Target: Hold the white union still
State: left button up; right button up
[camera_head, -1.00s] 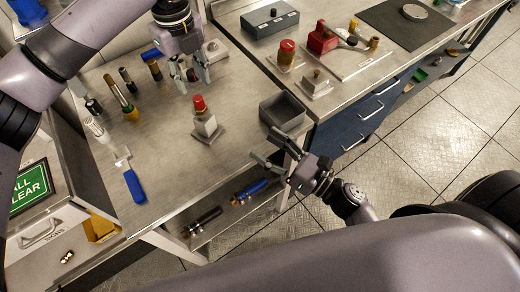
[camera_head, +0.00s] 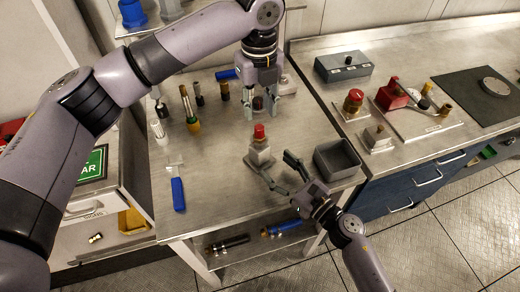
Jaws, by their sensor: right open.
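The white union (camera_head: 260,155) is a pale block with a red cap (camera_head: 259,132), upright on a small grey base plate on the steel bench. My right gripper (camera_head: 270,158) comes from the front right, with its fingers spread. One fingertip is at the union's front left and the other is at its right; I cannot tell whether either touches. My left gripper (camera_head: 262,112) points down behind the union, its fingers apart. A small dark piece shows between or behind those fingers; I see no clear grip on it.
A grey open bin (camera_head: 337,160) stands right of the union, close to my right gripper. A blue-handled scraper (camera_head: 178,192) lies at the left. Several brushes and tools (camera_head: 190,112) stand at the back left. A red-capped fitting (camera_head: 353,101) is on the right counter.

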aim_at(265, 156)
jog(key=x, duration=0.8)
jog(key=shift+a, duration=0.1)
jog(key=shift+c, duration=0.5)
grip_shut()
dwell(0.9)
dwell(0.6)
jog(key=shift+c, duration=0.3)
grip_release()
jog(key=shift+c, duration=0.5)
